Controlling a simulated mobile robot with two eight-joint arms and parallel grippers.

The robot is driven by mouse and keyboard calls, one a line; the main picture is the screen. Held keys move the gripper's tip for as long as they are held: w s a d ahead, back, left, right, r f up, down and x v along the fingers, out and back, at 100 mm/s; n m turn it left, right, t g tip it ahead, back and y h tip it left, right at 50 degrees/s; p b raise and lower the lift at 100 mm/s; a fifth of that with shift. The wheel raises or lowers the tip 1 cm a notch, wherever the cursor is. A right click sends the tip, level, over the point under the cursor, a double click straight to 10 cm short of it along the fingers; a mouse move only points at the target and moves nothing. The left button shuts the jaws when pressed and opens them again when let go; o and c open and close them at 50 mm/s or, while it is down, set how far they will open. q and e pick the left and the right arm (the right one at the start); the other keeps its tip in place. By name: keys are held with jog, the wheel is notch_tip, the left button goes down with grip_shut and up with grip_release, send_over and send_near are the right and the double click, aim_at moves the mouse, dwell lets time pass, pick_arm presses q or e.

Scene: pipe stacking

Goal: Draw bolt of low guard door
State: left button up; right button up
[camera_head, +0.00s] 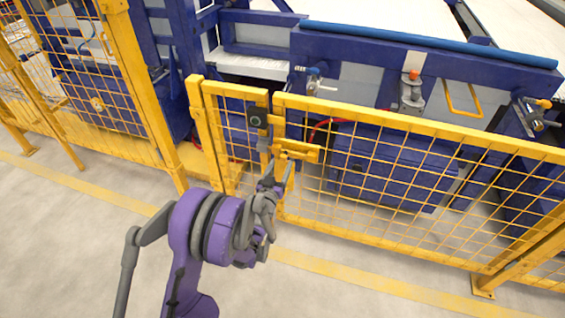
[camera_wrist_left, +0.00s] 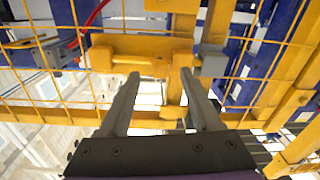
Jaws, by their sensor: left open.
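The low guard door (camera_head: 235,92) is a narrow yellow mesh panel beside a longer mesh fence. Its yellow bolt (camera_head: 300,150) lies level on a plate at the fence edge, below a dark lock box (camera_head: 257,118). In the left wrist view the bolt's yellow plate and bar (camera_wrist_left: 125,60) lie just ahead of the fingertips. My left gripper (camera_head: 279,166) is open, its fingers pointing at the bolt; it also shows in the left wrist view (camera_wrist_left: 161,78). Nothing shows between the fingers. I cannot tell if a fingertip touches the bolt. My right gripper is out of view.
The yellow mesh fence (camera_head: 390,185) runs to the right, and a taller mesh fence (camera_head: 125,95) stands at the left. Blue machinery (camera_head: 385,160) with a red cable (camera_head: 322,126) sits close behind. The floor (camera_head: 90,230) in front is clear.

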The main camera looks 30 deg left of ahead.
aim_at(285, 155)
pick_arm(q)
jog(key=shift+x, duration=1.35)
grip_shut()
dwell(0.4)
